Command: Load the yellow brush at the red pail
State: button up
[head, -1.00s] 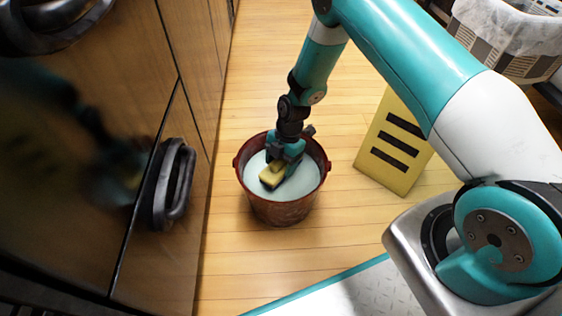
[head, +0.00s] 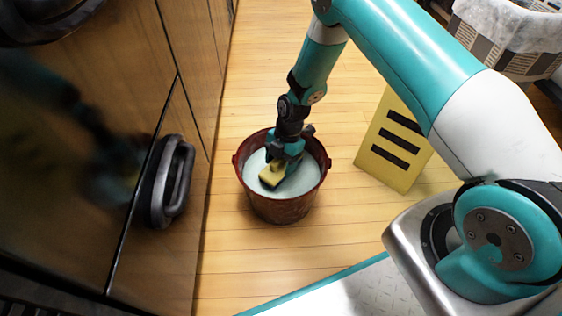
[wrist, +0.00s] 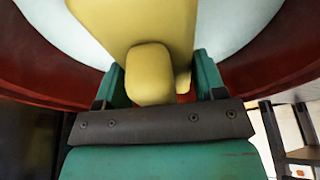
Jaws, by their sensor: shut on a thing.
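The red pail (head: 279,208) stands on the wooden floor and holds a pale, whitish liquid (head: 302,182). My gripper (head: 279,163) reaches down inside the pail's rim and is shut on the yellow brush (head: 270,177). The brush is at the liquid's surface; I cannot tell how deep its lower side sits. In the wrist view the yellow brush (wrist: 150,75) lies between the two teal fingers (wrist: 160,80), with the liquid (wrist: 225,25) and the red pail wall (wrist: 45,60) behind it.
A dark wood-panelled cabinet front with a black handle (head: 170,182) stands close at left. A yellow board with black slots (head: 393,140) stands right of the pail. A lined basket (head: 510,40) is at the upper right. Bare floor (head: 260,70) lies behind the pail.

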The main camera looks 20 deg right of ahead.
jog(key=shift+f, duration=0.5)
dwell(1.2)
notch_tip(320, 180, up, 7)
jog(key=p, duration=0.6)
dwell(0.5)
